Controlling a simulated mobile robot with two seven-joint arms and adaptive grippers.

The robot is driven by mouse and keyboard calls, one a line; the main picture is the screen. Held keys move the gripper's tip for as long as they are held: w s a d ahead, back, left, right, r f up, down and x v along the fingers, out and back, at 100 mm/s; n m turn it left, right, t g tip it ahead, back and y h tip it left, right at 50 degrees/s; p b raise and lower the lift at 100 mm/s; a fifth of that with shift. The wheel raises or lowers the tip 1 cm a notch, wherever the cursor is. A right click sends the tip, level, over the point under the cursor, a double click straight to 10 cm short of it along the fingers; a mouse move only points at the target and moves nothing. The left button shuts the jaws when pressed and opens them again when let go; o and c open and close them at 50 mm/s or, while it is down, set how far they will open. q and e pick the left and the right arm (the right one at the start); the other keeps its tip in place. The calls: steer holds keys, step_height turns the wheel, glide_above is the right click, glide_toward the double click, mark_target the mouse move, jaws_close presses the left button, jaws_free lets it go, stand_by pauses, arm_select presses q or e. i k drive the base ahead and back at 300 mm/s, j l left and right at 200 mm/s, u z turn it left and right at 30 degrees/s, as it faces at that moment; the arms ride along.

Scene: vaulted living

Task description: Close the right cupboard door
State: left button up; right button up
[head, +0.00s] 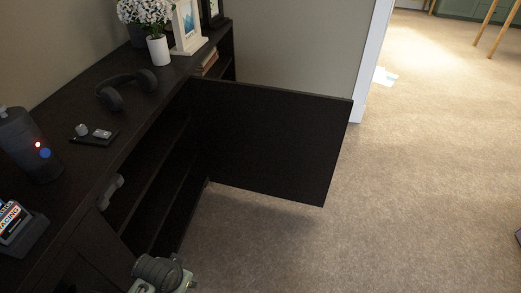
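The right cupboard door (270,142) is a dark, flat panel in the head view. It stands wide open, sticking out from the front of the dark cupboard (85,106) over the carpet. Its hinge side is at the left, by the cupboard; its free edge is at the right. The open compartment (165,165) shows dark shelves. I see no handle on the side of the door facing me. A part of my arm shows at the bottom edge, below the compartment and apart from the door. I see no fingertips of either gripper.
A grey handle (110,192) is on the cupboard front at the left. On the top stand headphones (126,89), a dark cylindrical device (28,144), a white flower pot (158,50) and a picture frame (187,27).

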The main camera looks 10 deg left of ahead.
mark_target(285, 144)
steer(key=i+l+u, duration=0.45)
steer(key=l, duration=0.2)
steer(key=l+u, duration=0.2)
steer(key=i+l+u, duration=0.25)
steer(key=l+u, duration=0.15)
steer(key=l, duration=0.3)
steer(key=i+l+u, duration=0.1)
steer(key=l+u, duration=0.3)
steer(key=l, duration=0.35)
steer(key=l+u, duration=0.4)
steer(key=l, duration=0.35)
steer(key=l+u, duration=0.3)
steer(key=l, duration=0.25)
steer(key=l+u, duration=0.35)
steer(key=l, duration=0.25)
steer(key=i+l+u, duration=0.1)
steer(key=l+u, duration=0.2)
steer(key=l, duration=0.25)
steer(key=i+l+u, duration=0.1)
steer(key=l+u, duration=0.2)
steer(key=l, duration=0.25)
